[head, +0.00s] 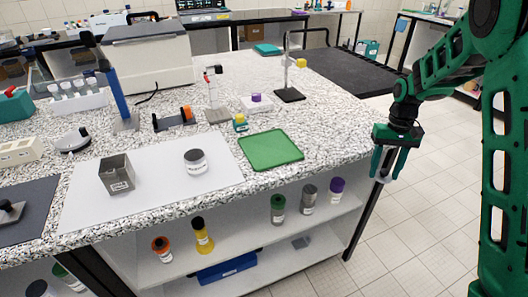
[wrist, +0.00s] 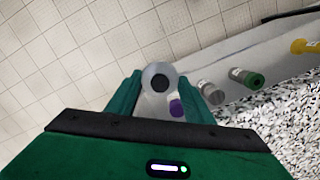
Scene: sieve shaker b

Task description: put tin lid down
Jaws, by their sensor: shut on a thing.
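My gripper (head: 387,176) hangs over the floor off the right end of the bench, fingers pointing down. In the wrist view its two green fingers are shut on the tin lid (wrist: 149,75), a round grey disc with a dark centre. Only a small pale part of the lid shows in the head view (head: 380,179). A short round tin (head: 195,162) with a white label and dark top stands on the white mat (head: 150,196). I cannot tell whether it is open. A green mat (head: 271,150) lies bare on the bench, between the white mat and my gripper.
A square metal container (head: 117,174) stands left of the tin. A small yellow-capped jar (head: 240,123) and a stand (head: 290,93) are behind the green mat. Several capped bottles, one purple-capped (head: 336,190), stand on the shelf below.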

